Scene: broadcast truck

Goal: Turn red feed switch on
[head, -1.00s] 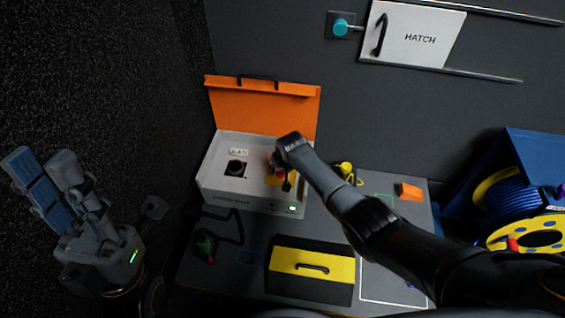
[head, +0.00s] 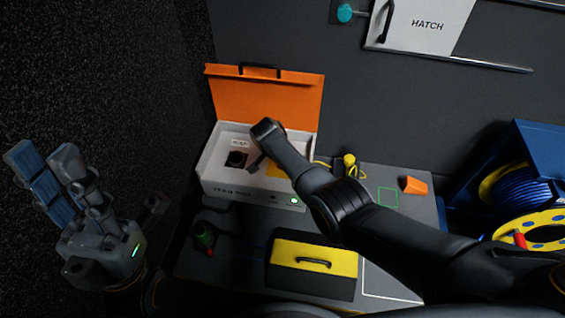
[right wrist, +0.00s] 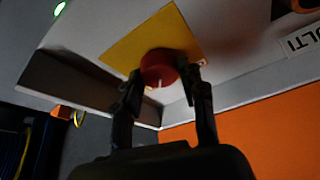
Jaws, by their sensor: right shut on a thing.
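The round red switch (right wrist: 159,68) sits on a yellow square plate (right wrist: 140,42) and shows in the right wrist view with a small pale mark on its rim. My right gripper (right wrist: 163,84) has its two dark fingers on either side of the switch, shut on it. In the head view my right arm's wrist covers the switch; part of the yellow plate (head: 276,171) shows inside the white case (head: 245,193) with its raised orange lid (head: 265,100). My left gripper (head: 45,160) is empty at the far left, its fingertips apart.
A yellow-and-black toolbox (head: 320,250) stands in front of the case. An orange block (head: 413,185) and a yellow object (head: 349,164) lie to its right. A blue cable reel (head: 525,185) is at the right. A green light (head: 294,201) glows on the case front.

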